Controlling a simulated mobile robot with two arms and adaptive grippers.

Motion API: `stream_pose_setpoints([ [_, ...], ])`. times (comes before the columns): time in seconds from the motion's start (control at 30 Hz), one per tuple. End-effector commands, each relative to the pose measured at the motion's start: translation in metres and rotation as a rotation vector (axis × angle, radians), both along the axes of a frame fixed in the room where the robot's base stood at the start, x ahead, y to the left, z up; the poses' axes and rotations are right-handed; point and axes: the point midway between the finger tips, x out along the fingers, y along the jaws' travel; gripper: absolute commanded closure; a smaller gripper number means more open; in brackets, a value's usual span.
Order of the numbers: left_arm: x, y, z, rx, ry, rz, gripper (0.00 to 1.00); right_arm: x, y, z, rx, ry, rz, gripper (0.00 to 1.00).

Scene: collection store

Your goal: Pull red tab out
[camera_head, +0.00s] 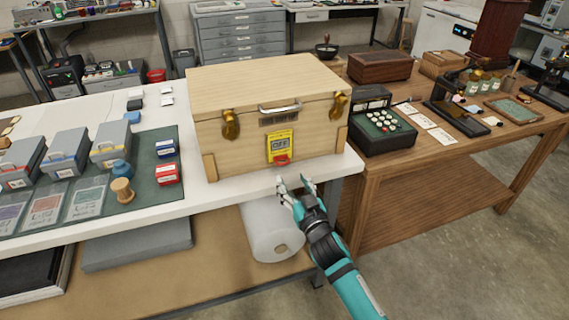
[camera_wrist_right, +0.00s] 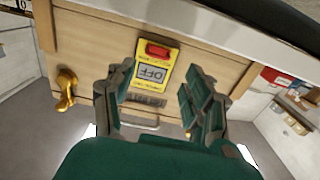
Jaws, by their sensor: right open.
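The red tab (camera_head: 282,159) sits at the bottom of a yellow label (camera_head: 281,143) marked OFF on the front of a light wooden case (camera_head: 230,95). My right gripper (camera_head: 294,180) is open and empty, just in front of and below the tab, apart from it. In the right wrist view the picture is upside down: the red tab (camera_wrist_right: 158,51) shows above and between the open fingers of my right gripper (camera_wrist_right: 162,85), and the yellow label (camera_wrist_right: 170,65) lies beyond the fingers. My left gripper is not in view.
The case stands on a white table (camera_head: 215,195) near its right corner. A clear roll (camera_head: 265,225) lies on the shelf below. A wooden table (camera_head: 400,160) with several items is to the right.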

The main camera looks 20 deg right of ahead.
Motion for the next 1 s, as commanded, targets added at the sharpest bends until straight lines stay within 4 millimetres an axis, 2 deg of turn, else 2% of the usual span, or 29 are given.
stream_pose_setpoints([
  [0.1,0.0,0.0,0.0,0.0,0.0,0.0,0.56,-0.02,0.0,-0.001,0.0,0.001,0.001,0.47],
  [0.23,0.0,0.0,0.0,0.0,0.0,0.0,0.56,-0.032,0.0,0.0,0.0,-0.001,0.001,0.47],
  [0.77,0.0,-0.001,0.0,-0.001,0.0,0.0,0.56,-0.035,0.0,-0.001,0.0,0.002,0.002,0.47],
  [0.87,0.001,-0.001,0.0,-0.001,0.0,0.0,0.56,-0.036,0.0,-0.018,-0.004,0.036,0.002,0.47],
  [0.97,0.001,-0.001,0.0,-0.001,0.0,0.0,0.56,-0.042,0.0,-0.063,-0.018,0.123,0.005,0.47],
  [1.0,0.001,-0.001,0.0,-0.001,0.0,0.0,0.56,-0.046,0.001,-0.089,-0.026,0.174,0.007,0.47],
])
